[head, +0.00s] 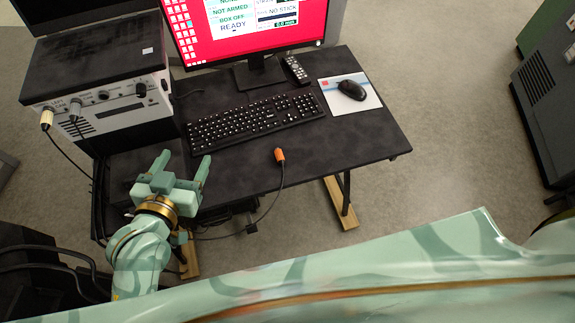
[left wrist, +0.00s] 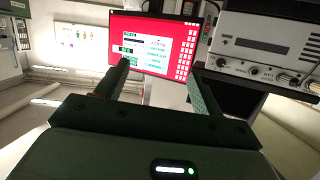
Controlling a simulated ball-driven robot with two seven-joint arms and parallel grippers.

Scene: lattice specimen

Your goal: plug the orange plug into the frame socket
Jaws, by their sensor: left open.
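The orange plug (head: 280,155) lies near the front edge of the dark desk in the head view, with its dark cable hanging over the edge. My left gripper (head: 184,160) is open and empty, over the left front part of the desk, to the left of the plug and apart from it. In the left wrist view its two fingers (left wrist: 160,78) stand apart with nothing between them. The white instrument unit (head: 105,105) at the left has knobs and connectors on its front, but I cannot tell which is the frame socket. The plug does not show in the left wrist view. My right gripper is not in view.
A keyboard (head: 255,120) lies behind the plug. A monitor (head: 327,30), a remote (head: 296,70) and a mouse (head: 351,89) on a mat (head: 370,103) are farther back. A cable with a pale connector (head: 47,118) hangs from the unit. The desk's right front is clear.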

